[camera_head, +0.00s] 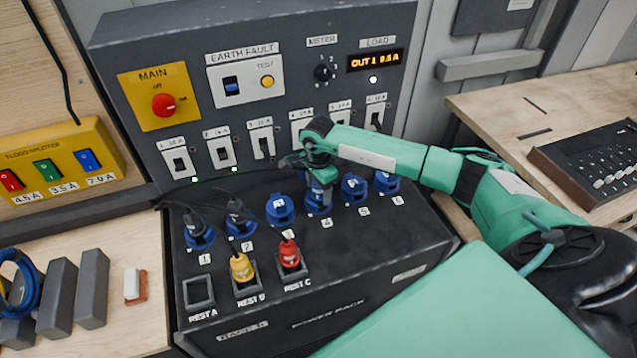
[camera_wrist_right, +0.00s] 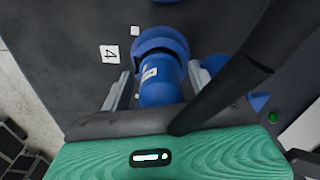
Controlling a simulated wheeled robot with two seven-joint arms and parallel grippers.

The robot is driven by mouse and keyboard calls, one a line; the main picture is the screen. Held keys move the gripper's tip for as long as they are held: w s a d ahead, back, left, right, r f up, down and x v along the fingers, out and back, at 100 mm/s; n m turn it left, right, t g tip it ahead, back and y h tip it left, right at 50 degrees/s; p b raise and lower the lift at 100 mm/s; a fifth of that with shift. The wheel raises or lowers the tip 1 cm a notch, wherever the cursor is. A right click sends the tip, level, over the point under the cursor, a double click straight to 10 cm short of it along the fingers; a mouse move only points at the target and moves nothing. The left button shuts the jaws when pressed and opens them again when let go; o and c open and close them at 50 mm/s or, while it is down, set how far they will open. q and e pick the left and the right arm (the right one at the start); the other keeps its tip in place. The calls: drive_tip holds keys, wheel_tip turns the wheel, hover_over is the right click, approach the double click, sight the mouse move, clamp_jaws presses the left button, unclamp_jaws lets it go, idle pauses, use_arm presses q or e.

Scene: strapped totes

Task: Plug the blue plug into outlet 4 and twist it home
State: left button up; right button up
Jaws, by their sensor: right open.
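The blue plug (camera_wrist_right: 160,82) stands at outlet 4, with its nose at the blue socket ring (camera_wrist_right: 162,40) beside the label 4. Whether it is fully seated or twisted cannot be told. In the head view outlet 4 (camera_head: 318,208) is partly covered by my right gripper (camera_head: 318,178). In the right wrist view my right gripper (camera_wrist_right: 156,90) is open, one finger on each side of the plug. A thick black cable runs across the gripper. My left gripper is not in view.
Dark plugs with cables sit at outlet 1 (camera_head: 199,235) and outlet 2 (camera_head: 240,220). Rest A (camera_head: 199,292) is empty. A yellow plug (camera_head: 241,268) is in Rest B, a red plug (camera_head: 289,255) in Rest C. The switch panel (camera_head: 215,125) rises close behind the outlets.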

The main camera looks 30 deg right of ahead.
drive_tip(key=c, duration=1.1)
drive_tip(key=shift+m, duration=0.6)
drive_tip(key=shift+c, duration=0.2)
drive_tip(key=shift+m, duration=0.5)
drive_tip(key=shift+m, duration=0.6)
drive_tip(key=o, duration=1.1)
drive_tip(key=shift+o, duration=0.2)
drive_tip(key=shift+b, duration=0.3)
